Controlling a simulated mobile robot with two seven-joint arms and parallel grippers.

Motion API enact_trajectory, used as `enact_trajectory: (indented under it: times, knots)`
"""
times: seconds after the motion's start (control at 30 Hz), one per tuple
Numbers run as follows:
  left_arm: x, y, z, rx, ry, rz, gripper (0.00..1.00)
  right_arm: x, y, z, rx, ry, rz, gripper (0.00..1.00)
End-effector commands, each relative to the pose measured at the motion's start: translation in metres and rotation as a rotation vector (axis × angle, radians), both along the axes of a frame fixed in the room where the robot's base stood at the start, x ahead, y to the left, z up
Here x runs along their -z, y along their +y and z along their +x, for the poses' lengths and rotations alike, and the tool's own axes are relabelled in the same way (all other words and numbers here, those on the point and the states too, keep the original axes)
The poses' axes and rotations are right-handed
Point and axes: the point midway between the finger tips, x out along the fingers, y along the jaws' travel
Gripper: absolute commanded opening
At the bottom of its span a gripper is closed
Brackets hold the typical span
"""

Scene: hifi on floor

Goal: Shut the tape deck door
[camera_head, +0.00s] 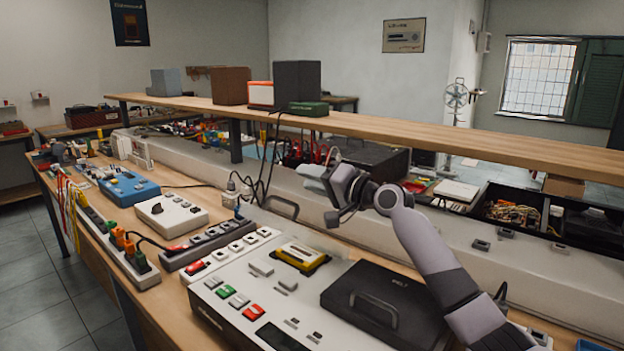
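A pale grey deck unit (262,280) lies on the bench in front of me, with green, white and red buttons. A yellow and black piece (302,257), perhaps a cassette, sits in its upper part. A black lid-like panel (385,300) with a raised handle covers its right side. I cannot tell for sure which part is the tape deck door or how far open it is. My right gripper (326,194) hangs above and behind the yellow piece, apart from the unit. Its fingers are seen at an angle, so their opening is unclear. My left gripper is out of view.
A long wooden shelf (400,128) runs behind the unit, with boxes (297,82) on it. A power strip (215,240) and a white switch box (172,213) stand to the left. Cables (262,165) hang behind. Free floor (40,270) shows at far left.

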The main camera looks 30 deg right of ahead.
Motion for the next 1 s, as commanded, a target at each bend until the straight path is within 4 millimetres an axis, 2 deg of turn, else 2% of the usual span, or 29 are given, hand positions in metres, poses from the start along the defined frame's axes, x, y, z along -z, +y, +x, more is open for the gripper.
enact_trajectory:
  times: [0.23, 0.7, 1.0]
  knots:
    - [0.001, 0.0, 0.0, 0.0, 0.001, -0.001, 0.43, 0.0, -0.003, -0.007, 0.001, -0.001, -0.001, 0.36]
    - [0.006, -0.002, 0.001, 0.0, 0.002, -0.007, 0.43, 0.001, -0.019, -0.063, 0.0, 0.001, 0.0, 0.36]
    - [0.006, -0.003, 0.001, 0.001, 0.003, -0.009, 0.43, -0.001, -0.02, -0.069, 0.0, 0.0, 0.0, 0.36]
